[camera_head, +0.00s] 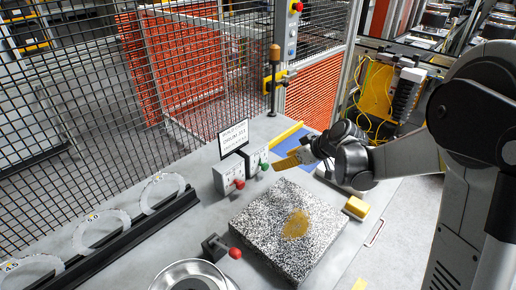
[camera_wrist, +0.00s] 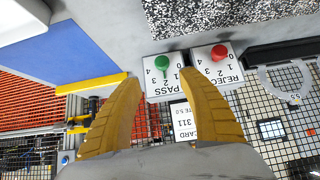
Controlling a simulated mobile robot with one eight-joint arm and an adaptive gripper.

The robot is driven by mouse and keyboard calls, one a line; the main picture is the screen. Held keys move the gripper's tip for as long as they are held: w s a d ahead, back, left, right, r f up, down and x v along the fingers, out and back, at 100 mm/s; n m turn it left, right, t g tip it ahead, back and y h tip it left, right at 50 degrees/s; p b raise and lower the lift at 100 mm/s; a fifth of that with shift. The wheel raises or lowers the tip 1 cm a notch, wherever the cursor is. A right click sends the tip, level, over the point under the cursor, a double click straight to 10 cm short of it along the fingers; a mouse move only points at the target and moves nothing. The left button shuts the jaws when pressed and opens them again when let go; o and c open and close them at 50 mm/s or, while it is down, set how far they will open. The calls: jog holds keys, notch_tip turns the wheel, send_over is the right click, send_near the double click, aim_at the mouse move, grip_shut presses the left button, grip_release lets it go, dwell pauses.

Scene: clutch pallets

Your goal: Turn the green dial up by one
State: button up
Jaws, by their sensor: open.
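The green dial (camera_wrist: 162,63) is a round green knob on a white box labelled PASS, with numbers around it. It shows upside down in the wrist view, and which number it points to is too small to tell. In the head view the green dial (camera_head: 265,167) is on the right one of two white boxes. My gripper (camera_head: 279,164) is close by, to the right of the green dial. In the wrist view my gripper (camera_wrist: 160,80) has its two yellow fingers spread apart, with the green dial between and just beyond the tips. Nothing is between the fingers.
A red dial (camera_wrist: 219,52) on the REJECT box stands beside the green one. A sign (camera_head: 233,139) stands behind the boxes. A speckled slab (camera_head: 275,250) lies in front. A red-topped lever (camera_head: 234,253), a yellow block (camera_head: 357,207) and a mesh fence (camera_head: 90,90) are around.

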aim_at(267, 167)
jog(key=b+x, duration=0.1)
jog(key=x, duration=0.2)
jog(key=b+x, duration=0.1)
jog(key=x, duration=0.2)
jog(key=b+x, duration=0.1)
jog(key=x, duration=0.2)
jog(key=shift+s+a+f, duration=0.2)
jog(key=shift+w+a+f, duration=0.25)
jog(key=shift+w+f, duration=0.1)
grip_shut()
